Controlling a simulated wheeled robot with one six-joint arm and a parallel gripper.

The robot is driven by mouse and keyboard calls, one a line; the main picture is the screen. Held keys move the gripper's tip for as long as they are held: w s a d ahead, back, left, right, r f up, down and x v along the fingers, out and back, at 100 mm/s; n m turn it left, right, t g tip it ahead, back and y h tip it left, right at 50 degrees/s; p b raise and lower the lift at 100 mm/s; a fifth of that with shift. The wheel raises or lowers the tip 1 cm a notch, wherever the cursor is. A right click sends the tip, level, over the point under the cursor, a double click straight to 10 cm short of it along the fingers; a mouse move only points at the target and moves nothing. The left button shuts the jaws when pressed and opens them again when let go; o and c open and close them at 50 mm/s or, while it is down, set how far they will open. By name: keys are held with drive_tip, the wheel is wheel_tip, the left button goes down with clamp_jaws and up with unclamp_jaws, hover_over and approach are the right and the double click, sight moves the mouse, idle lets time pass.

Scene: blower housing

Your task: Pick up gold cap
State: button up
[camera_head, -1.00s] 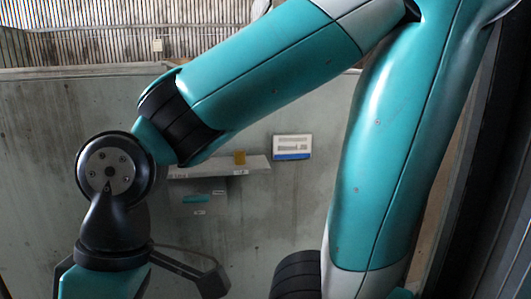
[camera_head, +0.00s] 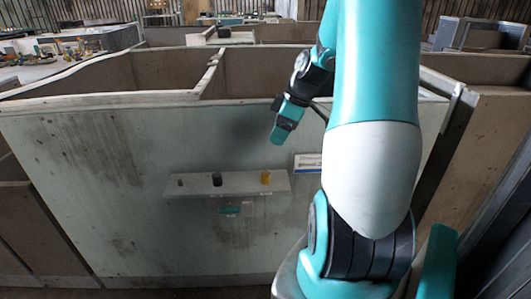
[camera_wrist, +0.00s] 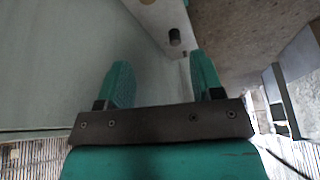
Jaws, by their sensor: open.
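The gold cap (camera_head: 265,177) stands upright near the right end of a narrow grey shelf (camera_head: 240,187) on the pale wall panel. My gripper (camera_head: 279,138) is above the shelf in the head view and apart from the cap. In the wrist view my gripper (camera_wrist: 163,80) has its two teal fingers spread with nothing between them. Beyond the fingers, the wrist view shows part of the shelf (camera_wrist: 152,14) with a dark cylinder on it. I cannot make out the gold cap in the wrist view.
A black cylinder (camera_head: 217,179) stands mid-shelf, and a smaller dark piece (camera_head: 180,183) is near its left end. A white-and-blue box (camera_head: 307,162) is right of the shelf, partly behind my arm. The panel's top edge (camera_head: 120,101) runs behind my gripper.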

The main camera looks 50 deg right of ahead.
drive_tip(key=d, duration=0.2)
hover_over(266, 172)
drive_tip(key=s, duration=0.2)
drive_tip(key=f, duration=0.9)
drive_tip(key=shift+w+d+f+b, duration=0.15)
drive_tip(key=shift+d+f+b, duration=0.1)
drive_tip(key=shift+f+b, duration=0.15)
drive_tip(key=shift+s+x, duration=0.2)
drive_tip(key=shift+x, duration=2.95)
drive_tip(key=shift+d+f, duration=0.1)
drive_tip(key=shift+d, duration=0.1)
drive_tip(key=shift+c, duration=0.2)
drive_tip(key=c, duration=0.9)
